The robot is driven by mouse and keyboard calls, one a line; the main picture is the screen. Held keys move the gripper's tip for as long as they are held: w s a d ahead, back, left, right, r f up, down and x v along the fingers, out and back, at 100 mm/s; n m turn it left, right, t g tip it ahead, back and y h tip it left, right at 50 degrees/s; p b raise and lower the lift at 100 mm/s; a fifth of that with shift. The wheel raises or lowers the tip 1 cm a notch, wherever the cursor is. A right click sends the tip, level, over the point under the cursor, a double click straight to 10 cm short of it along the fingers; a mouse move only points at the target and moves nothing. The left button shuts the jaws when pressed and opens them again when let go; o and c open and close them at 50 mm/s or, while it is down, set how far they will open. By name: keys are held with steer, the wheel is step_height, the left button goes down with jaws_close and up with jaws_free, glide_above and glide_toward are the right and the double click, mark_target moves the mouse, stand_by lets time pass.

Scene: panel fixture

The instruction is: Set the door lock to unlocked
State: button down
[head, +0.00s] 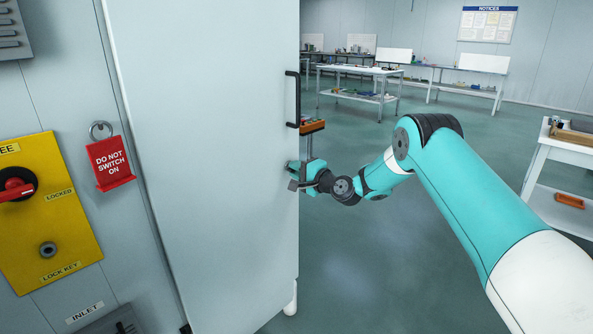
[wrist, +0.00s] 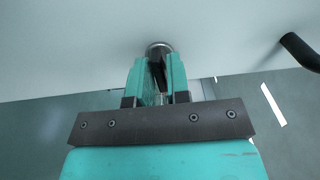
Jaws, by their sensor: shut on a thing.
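The pale door (head: 205,150) stands upright in the middle of the head view. My gripper (head: 293,178) is at its right edge, below the black door handle (head: 291,98). In the wrist view, my gripper (wrist: 158,75) has its two teal fingers close together on a small dark lock knob (wrist: 159,47) with a round base on the door face. The fingers hide most of the knob, so I cannot tell whether it is turned to locked or unlocked. The handle also shows in the wrist view (wrist: 300,50), apart from the fingers.
Left of the door is a yellow panel (head: 70,225) with a red rotary switch (head: 15,187) and a key lock (head: 48,249). A red tag (head: 110,163) hangs beside it. A white table (head: 358,73) stands far back; open floor lies right of the door.

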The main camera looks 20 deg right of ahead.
steer(key=shift+f+n+b, duration=0.15)
steer(key=shift+n+b, duration=0.15)
steer(key=shift+b, duration=0.2)
steer(key=n+b, duration=1.7)
steer(key=b, duration=0.6)
steer(key=shift+n, duration=0.3)
steer(key=c, duration=1.2)
jaws_free()
steer(key=shift+s, duration=0.15)
